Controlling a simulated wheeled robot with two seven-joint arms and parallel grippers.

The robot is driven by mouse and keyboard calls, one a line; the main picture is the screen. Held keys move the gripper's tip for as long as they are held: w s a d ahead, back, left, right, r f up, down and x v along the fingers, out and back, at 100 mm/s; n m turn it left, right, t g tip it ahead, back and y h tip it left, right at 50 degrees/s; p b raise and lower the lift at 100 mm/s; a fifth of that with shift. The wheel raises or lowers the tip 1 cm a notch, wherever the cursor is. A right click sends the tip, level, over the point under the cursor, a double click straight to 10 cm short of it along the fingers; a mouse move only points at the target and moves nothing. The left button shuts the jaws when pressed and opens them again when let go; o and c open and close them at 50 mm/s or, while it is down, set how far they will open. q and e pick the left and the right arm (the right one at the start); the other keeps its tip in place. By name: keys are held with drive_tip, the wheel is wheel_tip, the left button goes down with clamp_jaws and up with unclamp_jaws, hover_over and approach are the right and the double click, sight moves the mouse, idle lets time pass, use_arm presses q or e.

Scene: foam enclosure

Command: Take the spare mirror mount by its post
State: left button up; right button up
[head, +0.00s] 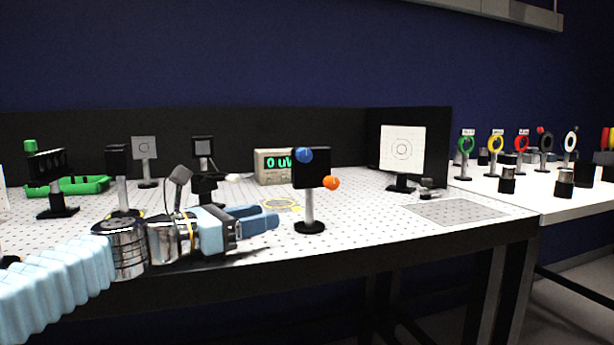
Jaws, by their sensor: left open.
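A mirror mount (318,170) with a square black head, a blue knob and an orange knob stands upright near the table's front edge in the head view. Its silver post (309,208) rises from a round black base (309,227). My left gripper (276,219) comes in from the left, low over the table, with its blue fingers pointing right toward the post. It is open, and its tips appear a short gap left of the post. Nothing shows between its fingers. My right gripper is not in view.
A power meter (273,166) reading 0 stands behind the mount. A white target card (402,149) stands to the right, behind a grey marked patch (456,212). Several posted optics stand left, near my arm. A side table (585,205) holds coloured ring mounts.

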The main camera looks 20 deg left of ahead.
sight(306, 204)
use_arm(q)
drive_tip(key=x, duration=0.8)
drive_tip(key=shift+w, duration=0.1)
drive_tip(key=x, duration=0.5)
drive_tip(key=shift+w+d+r, duration=0.25)
drive_tip(key=shift+w+d, duration=0.05)
drive_tip(key=shift+c, duration=0.4)
clamp_jaws()
